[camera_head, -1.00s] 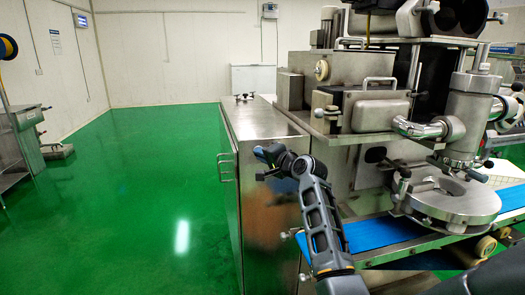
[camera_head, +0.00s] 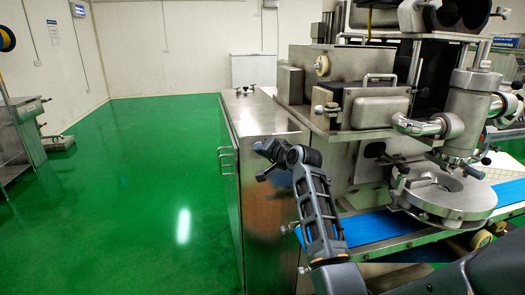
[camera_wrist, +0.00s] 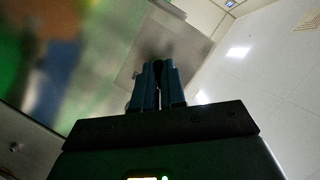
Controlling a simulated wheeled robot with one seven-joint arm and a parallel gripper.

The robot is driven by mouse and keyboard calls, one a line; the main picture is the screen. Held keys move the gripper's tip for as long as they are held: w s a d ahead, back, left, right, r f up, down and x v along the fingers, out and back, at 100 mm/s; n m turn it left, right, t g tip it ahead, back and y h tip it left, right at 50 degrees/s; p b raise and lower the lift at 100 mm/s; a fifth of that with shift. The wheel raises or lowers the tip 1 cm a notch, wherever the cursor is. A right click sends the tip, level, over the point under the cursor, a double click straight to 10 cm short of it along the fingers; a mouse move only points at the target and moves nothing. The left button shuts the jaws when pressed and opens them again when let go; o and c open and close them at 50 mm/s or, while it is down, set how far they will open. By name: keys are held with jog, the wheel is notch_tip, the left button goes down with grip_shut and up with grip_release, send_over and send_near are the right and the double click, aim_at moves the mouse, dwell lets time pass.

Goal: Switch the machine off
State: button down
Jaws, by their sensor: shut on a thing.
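The machine (camera_head: 375,110) is a large steel body at the right with a steel cabinet (camera_head: 270,185) on its left. My gripper (camera_head: 262,147) is in front of the cabinet's near face, below its top edge. In the wrist view my gripper's two fingers (camera_wrist: 158,84) are close together, with a small dark thing (camera_wrist: 158,68) between their tips, at a blurred steel surface (camera_wrist: 150,50). It may be a switch knob; its shape and setting are hidden. No switch marking is readable in either view.
A blue conveyor belt (camera_head: 380,228) runs under a round steel plate (camera_head: 447,195) at the right. A door handle (camera_head: 225,160) sticks out on the cabinet's left side. Green floor (camera_head: 140,190) is clear at the left, with a steel table (camera_head: 20,135) beyond.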

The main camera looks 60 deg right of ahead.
jog(key=shift+f, duration=0.1)
jog(key=c, duration=1.2)
grip_release()
jog(key=b+v, duration=0.1)
jog(key=v, duration=0.7)
jog(key=shift+w, duration=0.1)
